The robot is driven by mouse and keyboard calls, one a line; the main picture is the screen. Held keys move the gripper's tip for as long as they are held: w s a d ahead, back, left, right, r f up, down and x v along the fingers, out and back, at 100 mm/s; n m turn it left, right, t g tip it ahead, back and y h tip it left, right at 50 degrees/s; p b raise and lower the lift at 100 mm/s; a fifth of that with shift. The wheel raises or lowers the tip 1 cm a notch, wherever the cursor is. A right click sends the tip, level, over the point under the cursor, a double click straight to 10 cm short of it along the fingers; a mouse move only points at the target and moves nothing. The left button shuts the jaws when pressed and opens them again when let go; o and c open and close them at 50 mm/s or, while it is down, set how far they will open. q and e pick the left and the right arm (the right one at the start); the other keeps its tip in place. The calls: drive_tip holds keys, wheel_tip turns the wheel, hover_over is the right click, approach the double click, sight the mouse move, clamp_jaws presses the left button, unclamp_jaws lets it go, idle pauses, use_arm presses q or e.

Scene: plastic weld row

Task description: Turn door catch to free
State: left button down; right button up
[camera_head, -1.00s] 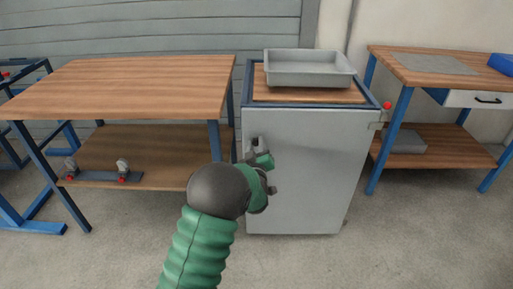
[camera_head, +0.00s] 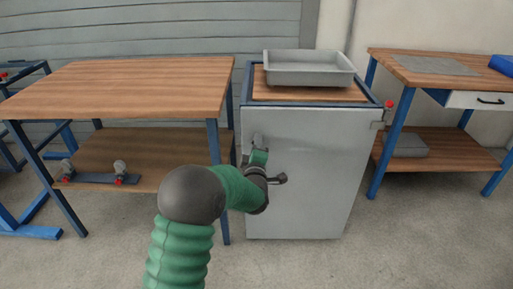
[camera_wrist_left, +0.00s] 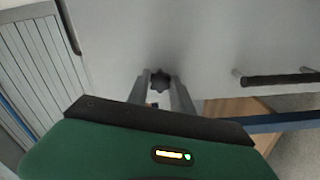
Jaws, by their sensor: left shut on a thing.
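The grey cabinet door (camera_head: 320,190) stands shut in the head view. In the left wrist view, a dark, star-shaped knob (camera_wrist_left: 160,81), which looks like the door catch, sits on the pale door face between my two grey fingers. My left gripper (camera_head: 258,139) is at the upper left part of the door, and its fingers (camera_wrist_left: 160,88) are shut on the knob. In the head view my wrist and fingers hide the knob, so its turn angle cannot be read there. My right gripper is in neither view.
A dark bar handle (camera_wrist_left: 280,79) stands off a pale surface in the wrist view. A grey tray (camera_head: 308,68) rests on the cabinet top. A wooden workbench (camera_head: 130,85) stands close on the left, another bench (camera_head: 440,65) on the right. The floor in front is clear.

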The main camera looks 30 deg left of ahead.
use_arm(q)
drive_tip(key=shift+f+n, duration=0.15)
drive_tip(key=shift+n, duration=0.25)
drive_tip(key=shift+s+a, duration=0.1)
drive_tip(key=c, duration=1.1)
unclamp_jaws()
drive_tip(key=p+v, duration=0.4)
drive_tip(key=v, duration=1.2)
drive_tip(key=shift+s+d+f+p, duration=0.1)
drive_tip(key=shift+s+d+p, duration=0.2)
drive_tip(key=shift+p, duration=0.1)
drive_tip(key=shift+w, duration=0.1)
